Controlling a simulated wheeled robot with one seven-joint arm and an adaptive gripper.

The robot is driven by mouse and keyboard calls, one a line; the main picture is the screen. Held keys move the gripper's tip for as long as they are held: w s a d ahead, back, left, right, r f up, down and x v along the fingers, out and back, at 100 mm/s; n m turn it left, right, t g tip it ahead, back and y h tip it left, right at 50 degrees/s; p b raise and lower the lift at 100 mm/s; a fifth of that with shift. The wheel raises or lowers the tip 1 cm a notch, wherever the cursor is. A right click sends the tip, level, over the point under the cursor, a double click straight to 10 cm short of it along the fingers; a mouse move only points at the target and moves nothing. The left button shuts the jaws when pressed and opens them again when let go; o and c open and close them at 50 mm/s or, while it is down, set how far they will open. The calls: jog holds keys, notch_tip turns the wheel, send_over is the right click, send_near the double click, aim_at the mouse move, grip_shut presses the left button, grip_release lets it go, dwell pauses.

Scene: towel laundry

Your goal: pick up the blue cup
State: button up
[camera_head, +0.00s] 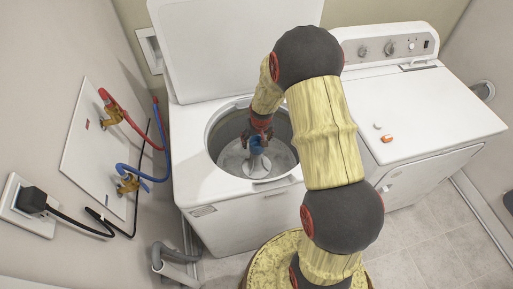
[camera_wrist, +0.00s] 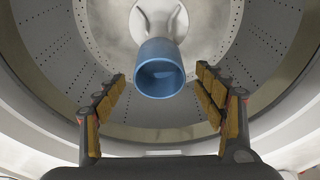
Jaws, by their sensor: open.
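The blue cup (camera_wrist: 160,70) is in the washer drum, with its open mouth toward the wrist camera. It sits at the drum's central post and lies ahead of my gripper (camera_wrist: 160,98), centred between the two open fingers. The fingers are apart from the cup on both sides. In the head view the blue cup (camera_head: 256,144) shows just below my gripper (camera_head: 260,130), which reaches down into the drum opening. The gripper partly hides the cup there.
The top-loading washer (camera_head: 235,205) has its lid (camera_head: 225,45) raised behind the opening. The drum rim (camera_head: 213,150) surrounds my gripper. A white dryer (camera_head: 430,105) stands at right with small items on top. Red and blue hoses (camera_head: 150,175) run along the left wall.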

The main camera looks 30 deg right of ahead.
jog(key=shift+x, duration=0.95)
jog(key=shift+r, duration=0.1)
jog(key=shift+c, duration=0.4)
jog(key=c, duration=1.1)
